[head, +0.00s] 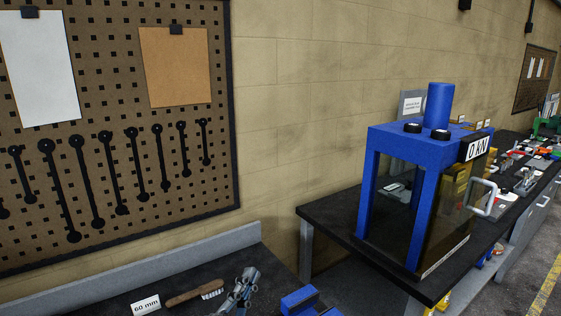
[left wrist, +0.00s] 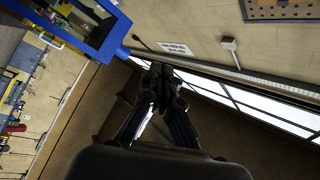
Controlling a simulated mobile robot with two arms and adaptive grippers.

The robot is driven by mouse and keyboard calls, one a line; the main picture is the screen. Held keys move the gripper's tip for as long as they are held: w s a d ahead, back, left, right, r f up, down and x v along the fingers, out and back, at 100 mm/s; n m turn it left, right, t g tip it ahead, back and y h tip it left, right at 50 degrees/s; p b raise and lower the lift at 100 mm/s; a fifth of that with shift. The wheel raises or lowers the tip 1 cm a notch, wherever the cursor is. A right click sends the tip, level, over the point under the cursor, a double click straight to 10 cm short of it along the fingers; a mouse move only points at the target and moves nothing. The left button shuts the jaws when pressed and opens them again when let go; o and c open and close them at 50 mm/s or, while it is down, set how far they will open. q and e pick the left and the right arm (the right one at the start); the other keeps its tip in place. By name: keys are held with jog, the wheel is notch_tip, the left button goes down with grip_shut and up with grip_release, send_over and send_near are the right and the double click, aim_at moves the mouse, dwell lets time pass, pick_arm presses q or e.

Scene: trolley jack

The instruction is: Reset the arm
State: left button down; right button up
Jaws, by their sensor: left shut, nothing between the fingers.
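My left gripper (head: 247,279) shows at the bottom edge of the head view, in front of the dark bench and right of a wooden-handled brush. It is grey and only partly in the frame. In the left wrist view the gripper (left wrist: 160,82) points away from the camera, with its fingertips together and nothing seen between them. My right gripper is in neither view. I cannot make out a trolley jack in either view.
A blue press (head: 405,140) with a "0 kN" display stands on a dark bench (head: 325,211) to the right. The brush (head: 195,294), a "60 mm" card (head: 146,305) and a blue block (head: 300,300) are on the nearer bench. A pegboard (head: 110,100) with wrenches hangs on the wall.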

pick_arm(q)
jog(key=s+a+f+n+g+y, duration=0.4)
jog(key=a+f+n, duration=0.25)
jog(key=f, duration=0.25)
jog(key=s+a+f+n+g+y, duration=0.45)
jog(key=a+f, duration=0.25)
jog(key=f, duration=0.3)
jog(key=s+f+n+g, duration=0.1)
jog(key=s+f+g, duration=0.35)
jog(key=s, duration=0.45)
jog(key=s+f+n+g, duration=0.2)
jog(key=s+f+g, duration=0.25)
jog(key=s, duration=0.55)
jog(key=s+d+f+b+x, duration=0.1)
jog(key=s+b+x, duration=0.15)
jog(key=x, duration=1.15)
jog(key=s+d+f+b+x, duration=0.15)
jog(key=s+x, duration=0.25)
jog(key=x, duration=1)
jog(key=s+a+f+g+b, duration=0.1)
jog(key=s+a+f+b, duration=0.1)
jog(key=s+f, duration=0.6)
jog(key=s+a+f+b, duration=0.2)
jog(key=s+f, duration=0.7)
jog(key=f, duration=0.3)
jog(key=shift+s+a+f+m+g+h, duration=0.15)
jog(key=shift+s+a+m+g+h, duration=0.05)
jog(key=shift+a+m+g+h, duration=0.15)
